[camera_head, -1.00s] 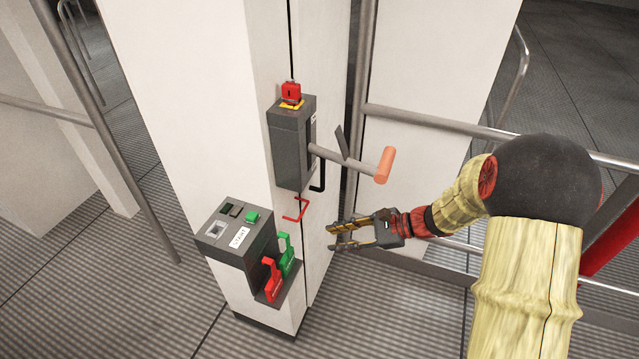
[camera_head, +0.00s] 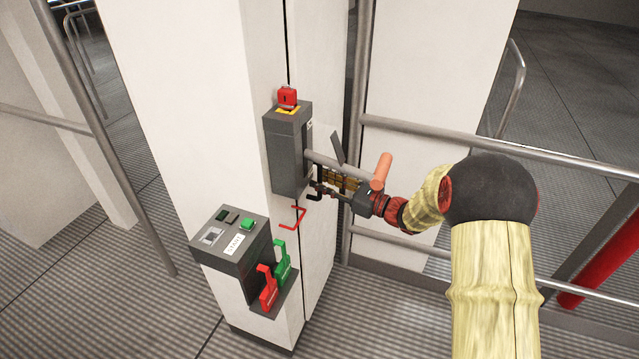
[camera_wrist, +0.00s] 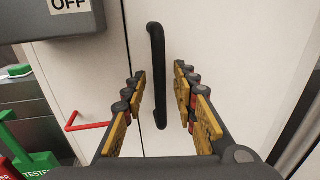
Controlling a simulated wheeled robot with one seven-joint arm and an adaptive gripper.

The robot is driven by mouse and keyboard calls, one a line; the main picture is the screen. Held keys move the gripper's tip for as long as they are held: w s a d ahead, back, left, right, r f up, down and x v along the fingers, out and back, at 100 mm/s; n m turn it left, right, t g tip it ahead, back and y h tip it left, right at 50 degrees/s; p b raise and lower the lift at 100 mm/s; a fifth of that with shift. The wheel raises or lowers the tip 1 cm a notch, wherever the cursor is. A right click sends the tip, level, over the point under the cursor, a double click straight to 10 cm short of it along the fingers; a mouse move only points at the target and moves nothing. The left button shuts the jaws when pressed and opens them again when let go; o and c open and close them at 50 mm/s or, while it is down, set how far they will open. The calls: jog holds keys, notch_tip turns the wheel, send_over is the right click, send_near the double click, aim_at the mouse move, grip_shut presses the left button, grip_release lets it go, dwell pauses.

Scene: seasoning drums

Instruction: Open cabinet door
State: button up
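The white cabinet door (camera_head: 326,225) is closed, with a thin dark seam along its left edge. It also shows in the wrist view (camera_wrist: 220,40). Its black vertical bar handle (camera_wrist: 157,75) stands between my gripper's two fingers in the wrist view. In the head view the handle (camera_head: 315,195) is largely hidden behind the fingers. My gripper (camera_head: 330,182) is open, with its yellow-padded fingers (camera_wrist: 160,100) on either side of the handle. A gap shows on both sides of the handle, and I see no contact.
A grey switch box (camera_head: 287,150) with a lever ending in an orange grip (camera_head: 381,171) sits just above my gripper. A red hook (camera_head: 293,217) is left of the handle. A control box (camera_head: 230,240) is lower left. Metal rails (camera_head: 480,134) stand at right.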

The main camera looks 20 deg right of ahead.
jog(key=shift+w+a, duration=0.45)
jog(key=shift+w, duration=0.05)
jog(key=c, duration=0.3)
jog(key=c, duration=0.4)
grip_shut()
